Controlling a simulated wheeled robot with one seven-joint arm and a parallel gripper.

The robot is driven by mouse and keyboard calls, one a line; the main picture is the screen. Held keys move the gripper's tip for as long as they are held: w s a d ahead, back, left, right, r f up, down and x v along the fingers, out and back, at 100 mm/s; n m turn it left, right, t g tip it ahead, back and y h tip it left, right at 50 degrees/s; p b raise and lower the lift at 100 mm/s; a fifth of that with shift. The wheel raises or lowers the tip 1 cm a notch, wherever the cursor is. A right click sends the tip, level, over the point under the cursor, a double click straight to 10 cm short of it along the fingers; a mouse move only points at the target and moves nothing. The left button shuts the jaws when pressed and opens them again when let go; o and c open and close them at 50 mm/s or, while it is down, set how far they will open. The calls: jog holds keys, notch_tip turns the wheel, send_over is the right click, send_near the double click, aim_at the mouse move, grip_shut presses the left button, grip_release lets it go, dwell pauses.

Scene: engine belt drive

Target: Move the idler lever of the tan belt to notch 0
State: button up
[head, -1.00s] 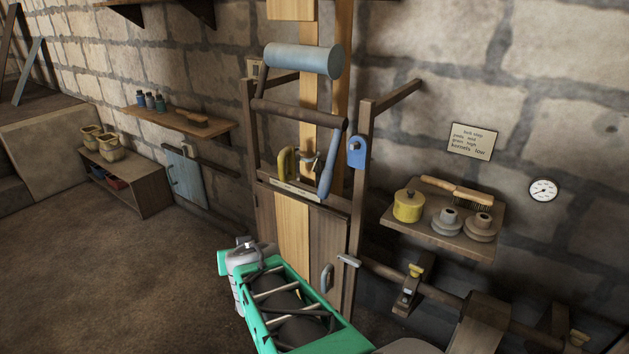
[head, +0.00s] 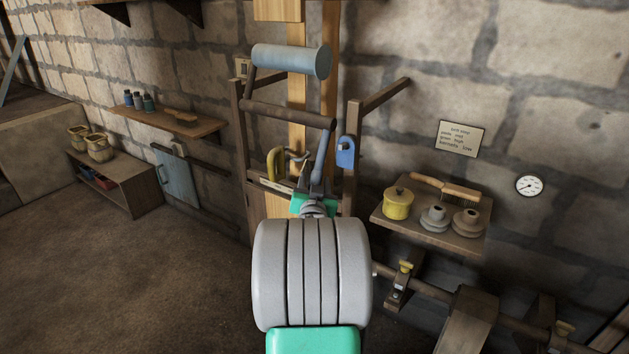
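The idler lever (head: 323,150) has a blue-grey handle that hangs down from the right end of a dark crossbar, in front of the wooden frame. A pale blue roller (head: 288,61) sits above it on the same swinging frame, in front of the tan belt (head: 297,92). A pale notch plate (head: 275,186) is left of the lever's lower end; its marks are too small to read. My gripper (head: 314,186) is at the handle's lower end, pointing away from the camera. My own wrist and arm hide much of it, so its grip on the handle is unclear.
A blue tag-like part (head: 346,152) is on the right post. A shelf (head: 455,238) with a yellow pot (head: 397,203) and grey spools is to the right. Open floor lies at left.

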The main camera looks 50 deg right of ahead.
grip_shut()
dwell(0.5)
dwell(0.9)
